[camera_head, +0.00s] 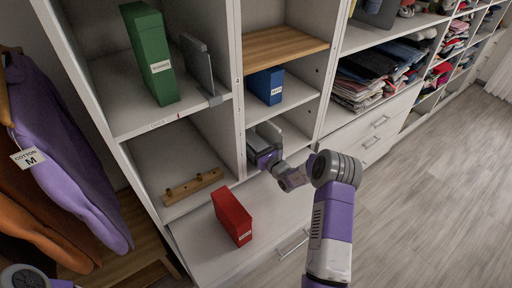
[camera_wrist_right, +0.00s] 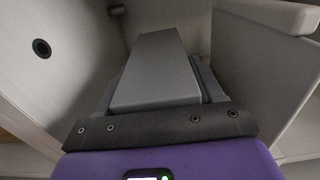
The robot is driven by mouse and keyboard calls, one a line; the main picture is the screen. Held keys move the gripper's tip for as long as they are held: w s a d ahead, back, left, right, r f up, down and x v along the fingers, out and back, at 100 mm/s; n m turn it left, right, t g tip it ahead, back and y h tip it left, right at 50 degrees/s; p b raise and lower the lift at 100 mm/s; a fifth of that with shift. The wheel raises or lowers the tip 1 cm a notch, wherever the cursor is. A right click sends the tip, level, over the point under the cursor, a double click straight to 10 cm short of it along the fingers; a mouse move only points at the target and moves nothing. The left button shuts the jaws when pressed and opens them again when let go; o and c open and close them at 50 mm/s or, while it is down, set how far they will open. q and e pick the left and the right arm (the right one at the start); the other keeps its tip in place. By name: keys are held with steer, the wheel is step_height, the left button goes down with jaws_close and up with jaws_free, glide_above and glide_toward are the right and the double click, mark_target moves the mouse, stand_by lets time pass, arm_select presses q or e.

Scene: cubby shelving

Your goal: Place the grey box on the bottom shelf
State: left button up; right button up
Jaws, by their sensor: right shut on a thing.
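The grey box (camera_wrist_right: 158,75) lies between the fingers of my right gripper (camera_wrist_right: 155,105), which is shut on it. In the head view my right arm reaches into a lower cubby of the middle column, and the right gripper (camera_head: 262,146) is inside that cubby. The grey box is mostly hidden there by the gripper. In the wrist view pale cubby walls stand on both sides of the box. I cannot tell whether the box touches the shelf below. My left gripper is out of view; only a bit of my left arm shows at the bottom left.
A blue box (camera_head: 266,86) stands on the shelf directly above. A red box (camera_head: 232,216) stands on the lower ledge to the left. A green box (camera_head: 150,53) and a grey upright object (camera_head: 198,64) stand upper left. A wooden peg rail (camera_head: 192,187) lies in the left cubby.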

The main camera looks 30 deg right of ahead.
steer(key=shift+f, duration=0.1)
steer(key=o, duration=1.2)
steer(key=shift+r, duration=0.2)
steer(key=s+p, duration=0.2)
steer(key=s, duration=1)
steer(key=shift+d, duration=0.45)
steer(key=shift+f, duration=0.1)
